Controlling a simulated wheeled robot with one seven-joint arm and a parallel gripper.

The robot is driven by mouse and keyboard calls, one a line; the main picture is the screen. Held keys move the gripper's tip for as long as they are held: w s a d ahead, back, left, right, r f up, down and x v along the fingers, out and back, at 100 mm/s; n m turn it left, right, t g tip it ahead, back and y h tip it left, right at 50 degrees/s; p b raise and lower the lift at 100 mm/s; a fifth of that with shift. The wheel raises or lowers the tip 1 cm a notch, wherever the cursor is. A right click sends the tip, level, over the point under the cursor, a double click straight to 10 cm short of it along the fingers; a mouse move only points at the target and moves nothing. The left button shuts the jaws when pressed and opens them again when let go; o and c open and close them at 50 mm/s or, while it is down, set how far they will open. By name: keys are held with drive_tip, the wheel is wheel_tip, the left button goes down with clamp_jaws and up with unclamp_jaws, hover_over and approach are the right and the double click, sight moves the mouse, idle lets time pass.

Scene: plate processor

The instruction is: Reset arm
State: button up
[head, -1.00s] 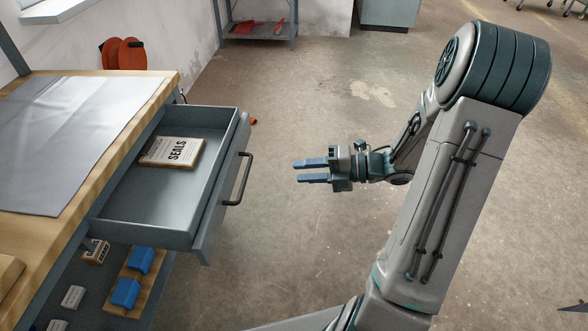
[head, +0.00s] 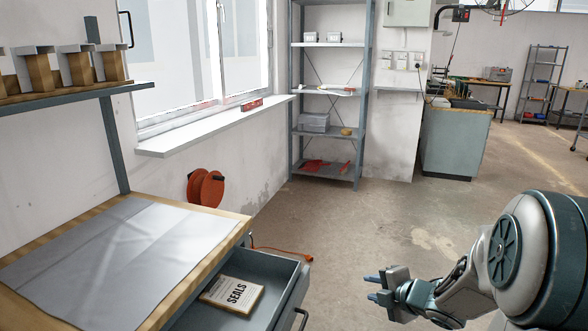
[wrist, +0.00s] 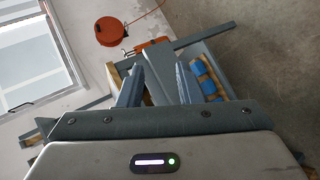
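My gripper (head: 374,288) is at the lower right of the head view, to the right of the open drawer (head: 274,270) and apart from it. Its two blue-grey fingers point left with a gap between them. In the wrist view the fingers (wrist: 158,85) also stand apart, with nothing held between them. A box labelled SEALS (head: 232,294) lies inside the open drawer. The drawer's dark handle (head: 302,318) shows at the bottom edge of the head view.
The workbench (head: 215,218) with a grey mat is at the left. An orange cable reel (head: 206,188) hangs on the wall behind it. A shelf rack (head: 358,125) and a grey-green cabinet (head: 455,145) stand at the back. The floor right of the drawer is clear.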

drive_tip(key=s+d+r+m+g+h+p, duration=0.1)
drive_tip(key=s+d+r+m+h+p, duration=0.2)
drive_tip(key=r+m, duration=0.35)
drive_tip(key=s+d+r+m+h+p, duration=0.1)
drive_tip(key=s+r+m+h+p, duration=0.1)
drive_tip(key=r+m+h+p, duration=0.45)
drive_tip(key=s+a+r+m+g+y+p, duration=0.2)
drive_tip(key=s+a+r+m+g, duration=0.1)
drive_tip(key=s, duration=0.6)
drive_tip(key=s+a+r+m+g+y+p, duration=0.2)
drive_tip(key=s+a+r+m+g, duration=0.1)
drive_tip(key=s+a+r+m, duration=0.2)
drive_tip(key=s+m, duration=0.2)
drive_tip(key=s, duration=0.2)
drive_tip(key=shift+a+p, duration=0.3)
drive_tip(key=shift+p, duration=0.05)
